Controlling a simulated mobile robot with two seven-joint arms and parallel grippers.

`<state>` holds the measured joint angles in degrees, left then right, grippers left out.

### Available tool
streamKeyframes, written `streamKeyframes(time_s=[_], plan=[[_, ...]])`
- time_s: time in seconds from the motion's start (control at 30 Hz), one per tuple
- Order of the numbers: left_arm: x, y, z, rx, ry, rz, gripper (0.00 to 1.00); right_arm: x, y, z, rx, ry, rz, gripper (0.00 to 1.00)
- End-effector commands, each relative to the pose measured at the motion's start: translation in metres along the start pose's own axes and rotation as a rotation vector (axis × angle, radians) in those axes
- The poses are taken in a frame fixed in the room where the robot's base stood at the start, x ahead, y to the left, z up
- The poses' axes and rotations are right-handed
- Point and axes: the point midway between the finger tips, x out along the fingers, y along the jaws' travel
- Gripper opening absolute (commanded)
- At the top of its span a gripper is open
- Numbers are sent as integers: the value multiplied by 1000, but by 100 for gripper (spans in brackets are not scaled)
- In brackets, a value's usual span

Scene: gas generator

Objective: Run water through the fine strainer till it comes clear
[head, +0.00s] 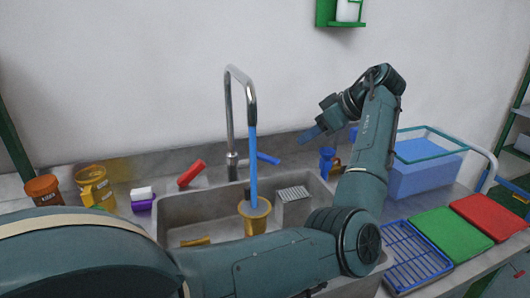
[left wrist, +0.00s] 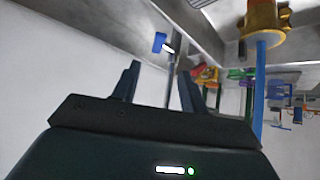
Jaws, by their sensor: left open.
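The chrome tap (head: 231,110) stands behind the sink, and a blue stream of water (head: 253,155) falls from its spout. The stream meets a yellow round vessel (head: 255,222) in the sink, likely the strainer; its mesh and contents cannot be made out. The vessel (left wrist: 262,20) and stream (left wrist: 260,85) also show in the left wrist view. A blue lever (head: 268,158) sticks out right of the tap base; its blue end (left wrist: 160,42) lies beyond the fingers. My left gripper (head: 309,134) is open and empty, up and right of the lever, apart from it. My right gripper is out of view.
The grey sink (head: 170,206) holds a grey slotted box (head: 292,204) and another yellow piece (head: 195,241). A blue bin (head: 425,178) and blue rack (head: 418,256) are right.

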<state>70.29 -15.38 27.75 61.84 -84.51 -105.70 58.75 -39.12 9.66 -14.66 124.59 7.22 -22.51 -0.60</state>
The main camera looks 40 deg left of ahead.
Motion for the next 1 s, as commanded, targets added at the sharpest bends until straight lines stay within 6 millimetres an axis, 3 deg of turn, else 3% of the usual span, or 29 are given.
streamKeyframes(time_s=[0.13, 0.27, 0.7, 1.0], plan=[[1, 1, 1, 2, -5, 3, 44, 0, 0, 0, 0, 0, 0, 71], [14, 0, 2, 1, -6, 0, 44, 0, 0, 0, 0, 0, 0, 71], [101, 0, 1, 1, -4, 0, 44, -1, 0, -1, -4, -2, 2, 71], [129, 1, 1, 1, -5, 3, 44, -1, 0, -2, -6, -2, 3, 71]])
